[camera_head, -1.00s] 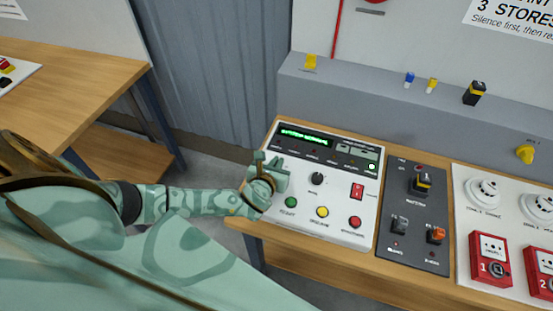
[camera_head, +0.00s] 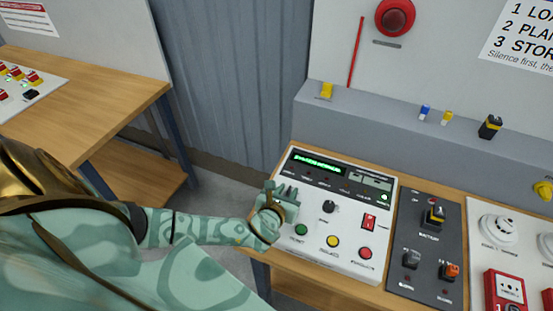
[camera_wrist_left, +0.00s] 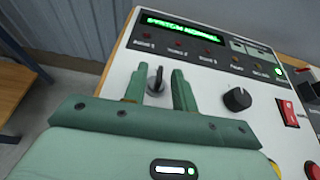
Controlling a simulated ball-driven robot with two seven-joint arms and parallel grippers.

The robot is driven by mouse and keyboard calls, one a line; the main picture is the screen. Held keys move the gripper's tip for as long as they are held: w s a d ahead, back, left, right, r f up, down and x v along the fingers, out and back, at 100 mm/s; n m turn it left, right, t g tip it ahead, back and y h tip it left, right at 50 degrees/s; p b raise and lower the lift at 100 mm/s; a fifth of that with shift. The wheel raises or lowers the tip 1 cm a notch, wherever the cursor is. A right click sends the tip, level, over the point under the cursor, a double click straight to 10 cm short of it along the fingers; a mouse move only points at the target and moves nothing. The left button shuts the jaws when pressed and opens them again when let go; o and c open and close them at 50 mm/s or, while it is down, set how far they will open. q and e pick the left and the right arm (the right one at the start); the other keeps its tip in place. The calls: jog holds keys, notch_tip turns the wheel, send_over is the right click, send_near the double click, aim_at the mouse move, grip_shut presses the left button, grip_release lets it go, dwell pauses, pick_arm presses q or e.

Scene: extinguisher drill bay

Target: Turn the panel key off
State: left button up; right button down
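The white control panel (camera_head: 320,262) lies on the wooden bench with a lit green display (camera_head: 318,162). The panel key (camera_wrist_left: 155,80) is a small dark key standing upright at the panel's left side in the left wrist view. My left gripper (camera_head: 284,192) is over that side and hides the key in the head view. In the left wrist view my left gripper (camera_wrist_left: 158,85) has its two green fingers on either side of the key, with gaps showing, so it is open around it. My right gripper is in neither view.
A black knob (camera_head: 329,206), a red rocker switch (camera_head: 369,222) and green (camera_head: 301,230), yellow (camera_head: 333,241) and red (camera_head: 365,253) buttons sit near the gripper. A dark battery panel (camera_head: 422,207) is to the right. A grey ledge (camera_head: 375,140) runs behind.

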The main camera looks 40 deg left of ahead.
pick_arm(q)
jog(key=p+v, duration=0.1)
jog(key=v, duration=1.3)
jog(key=shift+s+d+p, duration=0.1)
jog(key=shift+s+p, duration=0.15)
jog(key=shift+p, duration=0.05)
